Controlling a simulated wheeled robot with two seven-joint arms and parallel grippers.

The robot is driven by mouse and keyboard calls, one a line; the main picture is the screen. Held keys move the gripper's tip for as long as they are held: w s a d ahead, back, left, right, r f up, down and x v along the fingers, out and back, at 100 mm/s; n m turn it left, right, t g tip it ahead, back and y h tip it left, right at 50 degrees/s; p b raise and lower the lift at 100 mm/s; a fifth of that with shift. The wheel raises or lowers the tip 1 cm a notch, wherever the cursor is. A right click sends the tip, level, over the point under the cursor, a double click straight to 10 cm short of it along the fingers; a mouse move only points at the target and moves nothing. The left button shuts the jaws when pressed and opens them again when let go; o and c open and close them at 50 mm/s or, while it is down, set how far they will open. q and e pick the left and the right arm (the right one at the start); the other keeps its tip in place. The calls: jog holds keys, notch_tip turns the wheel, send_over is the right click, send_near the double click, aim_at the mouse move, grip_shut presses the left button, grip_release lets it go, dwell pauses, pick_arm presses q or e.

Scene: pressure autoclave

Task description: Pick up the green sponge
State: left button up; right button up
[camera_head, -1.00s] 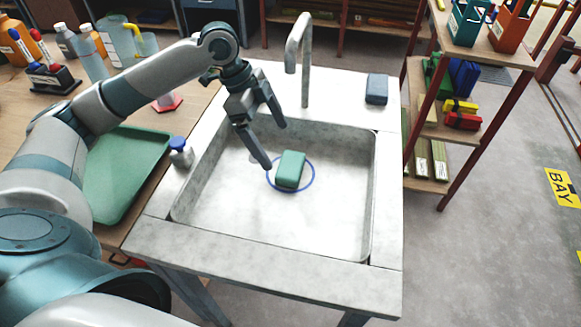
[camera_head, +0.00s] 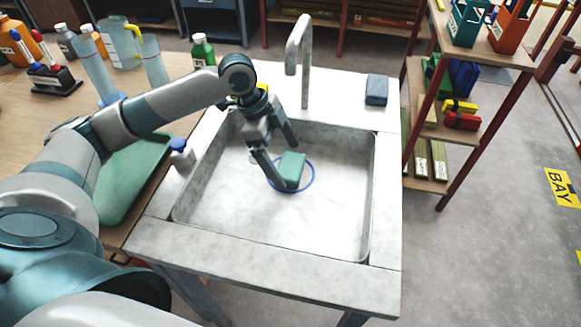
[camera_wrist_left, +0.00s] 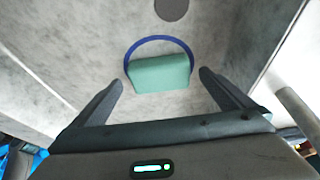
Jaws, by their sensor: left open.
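The green sponge (camera_head: 292,170) lies on the floor of the grey sink basin (camera_head: 330,215), inside a blue ring mark (camera_head: 312,181). My left gripper (camera_head: 286,166) is open, low in the basin, with its fingers close to the sponge. In the left wrist view the sponge (camera_wrist_left: 160,73) sits ahead of and between the two spread fingertips of my left gripper (camera_wrist_left: 161,80). It is not gripped. The near finger hides a little of the sponge's left side in the head view. My right gripper is not in view.
A faucet (camera_head: 300,45) rises behind the basin. A dark grey block (camera_head: 376,89) lies on the back right rim. A small blue-capped bottle (camera_head: 181,155) stands left of the basin. A green tray (camera_head: 125,180) and bottles occupy the left table. The basin's right side is clear.

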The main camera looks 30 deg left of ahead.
pick_arm(q)
jog(key=shift+x, duration=0.9)
jog(key=shift+f, duration=0.15)
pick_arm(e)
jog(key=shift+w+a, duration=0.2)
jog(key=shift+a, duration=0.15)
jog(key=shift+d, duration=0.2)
pick_arm(q)
jog(key=c, duration=1.2)
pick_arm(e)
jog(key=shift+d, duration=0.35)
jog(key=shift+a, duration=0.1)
